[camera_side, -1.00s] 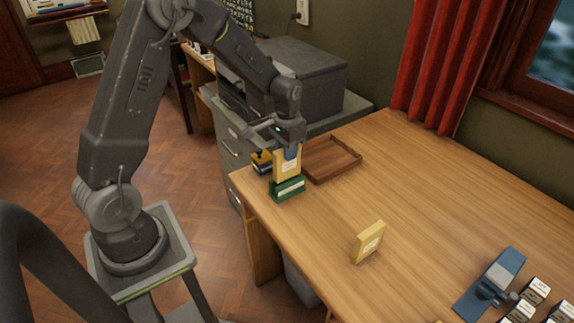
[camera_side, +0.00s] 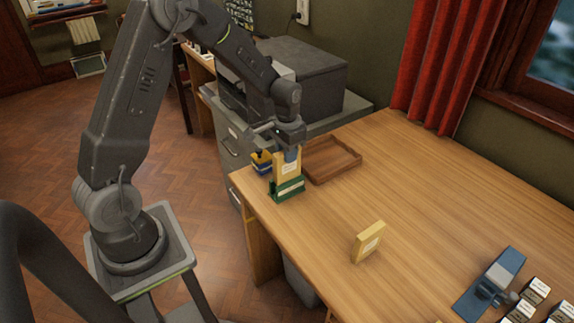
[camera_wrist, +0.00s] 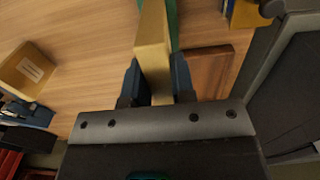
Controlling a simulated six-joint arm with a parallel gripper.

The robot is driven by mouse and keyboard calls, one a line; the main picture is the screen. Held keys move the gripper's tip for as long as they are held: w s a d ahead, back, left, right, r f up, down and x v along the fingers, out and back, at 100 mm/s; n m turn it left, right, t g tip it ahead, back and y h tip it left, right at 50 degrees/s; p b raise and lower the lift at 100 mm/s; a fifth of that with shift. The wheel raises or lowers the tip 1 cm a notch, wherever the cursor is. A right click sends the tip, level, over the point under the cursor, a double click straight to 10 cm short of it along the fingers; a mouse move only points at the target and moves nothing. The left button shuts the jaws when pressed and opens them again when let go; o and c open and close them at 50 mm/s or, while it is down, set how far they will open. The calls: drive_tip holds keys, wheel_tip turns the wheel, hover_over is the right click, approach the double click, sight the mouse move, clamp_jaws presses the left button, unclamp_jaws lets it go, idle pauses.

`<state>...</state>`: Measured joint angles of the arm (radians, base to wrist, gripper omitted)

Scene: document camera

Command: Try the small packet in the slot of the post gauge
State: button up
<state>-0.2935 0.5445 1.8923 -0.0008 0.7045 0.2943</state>
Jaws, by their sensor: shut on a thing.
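My gripper (camera_side: 291,154) is shut on a pale yellow packet (camera_side: 287,166) with a white label, held upright over the left corner of the desk. The packet's lower end is at the green post gauge (camera_side: 288,190) and seems to be in its slot; how deep it sits I cannot tell. In the wrist view the packet (camera_wrist: 153,50) stands edge-on between the two blue fingers (camera_wrist: 155,82), with a strip of the green gauge (camera_wrist: 173,22) beyond it. A second yellow packet (camera_side: 368,242) stands alone on the desk, clear of my gripper.
A brown wooden tray (camera_side: 332,158) lies right behind the gauge. A blue and yellow item (camera_side: 261,162) is just left of it. A blue device (camera_side: 490,283) and several small labelled boxes (camera_side: 535,291) are at the front right.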

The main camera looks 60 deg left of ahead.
drive_tip(key=shift+r, duration=0.5)
idle(2.8)
drive_tip(key=shift+r, duration=1.9)
